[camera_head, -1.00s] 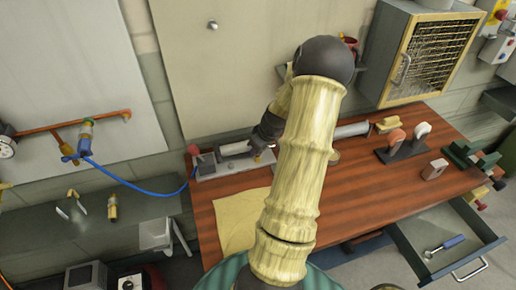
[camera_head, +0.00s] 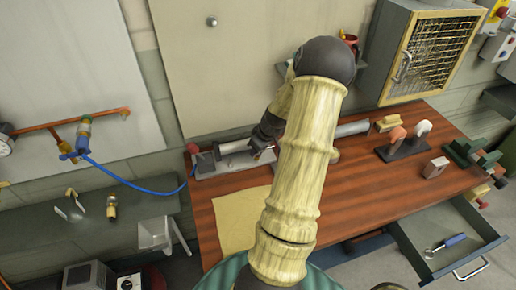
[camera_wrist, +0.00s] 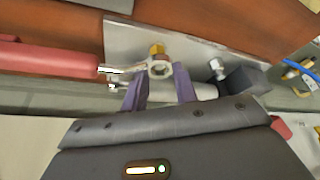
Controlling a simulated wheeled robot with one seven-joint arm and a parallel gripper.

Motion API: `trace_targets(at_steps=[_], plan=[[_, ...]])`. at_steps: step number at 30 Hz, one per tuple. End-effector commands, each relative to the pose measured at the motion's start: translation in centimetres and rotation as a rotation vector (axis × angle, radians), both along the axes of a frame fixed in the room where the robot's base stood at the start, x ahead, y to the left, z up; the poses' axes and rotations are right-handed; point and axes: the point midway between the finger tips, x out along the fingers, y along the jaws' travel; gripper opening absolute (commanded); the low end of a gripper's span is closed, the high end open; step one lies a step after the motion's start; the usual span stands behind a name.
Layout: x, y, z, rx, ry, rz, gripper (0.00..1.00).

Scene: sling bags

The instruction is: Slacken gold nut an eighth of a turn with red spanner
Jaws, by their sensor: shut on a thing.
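In the wrist view, the red spanner lies across the upper left, its red handle (camera_wrist: 50,56) running out of the left edge. Its silver head (camera_wrist: 160,69) sits between the two purple fingers of my gripper (camera_wrist: 160,80), which is shut on it. The gold nut (camera_wrist: 157,49) shows right at the spanner's head, above it in the picture. I cannot tell how fully the head encloses the nut. In the head view my arm hides the spanner and most of my gripper, at the metal fixture (camera_head: 205,167) on the bench.
The wooden bench (camera_head: 345,195) carries a yellow sheet (camera_head: 240,218), a dark stand with upright handles (camera_head: 403,143) and a grey block (camera_head: 436,167). An open drawer (camera_head: 478,228) at lower right holds a blue-handled tool (camera_head: 446,243). A blue hose (camera_head: 120,180) hangs at left.

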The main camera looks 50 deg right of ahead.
Motion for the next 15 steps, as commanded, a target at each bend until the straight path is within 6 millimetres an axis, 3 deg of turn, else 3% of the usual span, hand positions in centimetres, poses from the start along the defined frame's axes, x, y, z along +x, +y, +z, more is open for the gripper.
trace_targets(at_steps=[15], plan=[[0.01, -0.01, -1.11, 0.000, 0.000, 0.000, 0.03]])
